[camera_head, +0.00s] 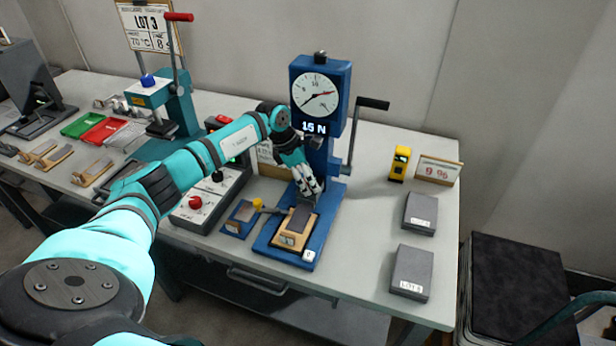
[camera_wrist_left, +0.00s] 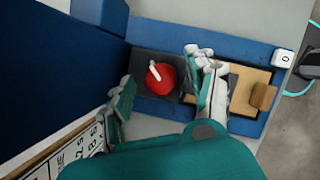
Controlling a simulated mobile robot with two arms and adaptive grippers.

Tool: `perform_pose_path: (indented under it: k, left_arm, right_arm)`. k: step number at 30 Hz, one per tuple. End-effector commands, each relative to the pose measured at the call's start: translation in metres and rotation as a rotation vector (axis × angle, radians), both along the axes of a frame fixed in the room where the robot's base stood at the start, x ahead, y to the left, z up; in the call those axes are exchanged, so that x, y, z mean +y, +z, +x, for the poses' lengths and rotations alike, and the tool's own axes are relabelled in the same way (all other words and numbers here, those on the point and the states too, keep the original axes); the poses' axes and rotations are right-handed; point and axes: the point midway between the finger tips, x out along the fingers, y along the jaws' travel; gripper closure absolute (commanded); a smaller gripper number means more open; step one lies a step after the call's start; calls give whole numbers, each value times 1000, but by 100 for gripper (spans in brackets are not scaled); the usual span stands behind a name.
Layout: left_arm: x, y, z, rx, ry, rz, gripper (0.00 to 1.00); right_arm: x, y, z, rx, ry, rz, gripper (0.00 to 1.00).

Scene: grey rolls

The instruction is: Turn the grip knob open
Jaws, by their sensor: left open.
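In the left wrist view a round red knob (camera_wrist_left: 163,84) with a white pointer bar sits on a dark block (camera_wrist_left: 142,62) on the blue base of the test stand. In the head view the blue stand (camera_head: 318,85) has a dial and a "15 N" label. My left gripper (camera_head: 308,186) is open and points down over the stand's base (camera_head: 268,243), hiding the knob there. In the left wrist view the fingers of the left gripper (camera_wrist_left: 162,80) stand on either side of the red knob, apart from it. My right gripper is not in view.
A wooden block with a dark pad (camera_head: 293,238) lies on the base in front of the gripper. A crank lever (camera_head: 371,104) sticks out right of the column. A control box (camera_head: 200,210) stands to the left. Two grey blocks (camera_head: 411,272) lie on the right, with free table around them.

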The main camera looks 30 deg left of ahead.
Motion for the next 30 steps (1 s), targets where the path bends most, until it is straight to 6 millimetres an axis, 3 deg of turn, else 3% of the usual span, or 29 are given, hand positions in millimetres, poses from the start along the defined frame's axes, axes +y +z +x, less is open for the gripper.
perform_pose_path:
  k: [3,15,30]
  left_arm:
    - [0,0,0,0,0,0,45]
    - [0,1,0,0,0,0,98]
    - [0,1,-1,-1,259,2,98]
  right_arm:
    - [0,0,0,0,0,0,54]
    - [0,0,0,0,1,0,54]
    - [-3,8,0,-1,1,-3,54]
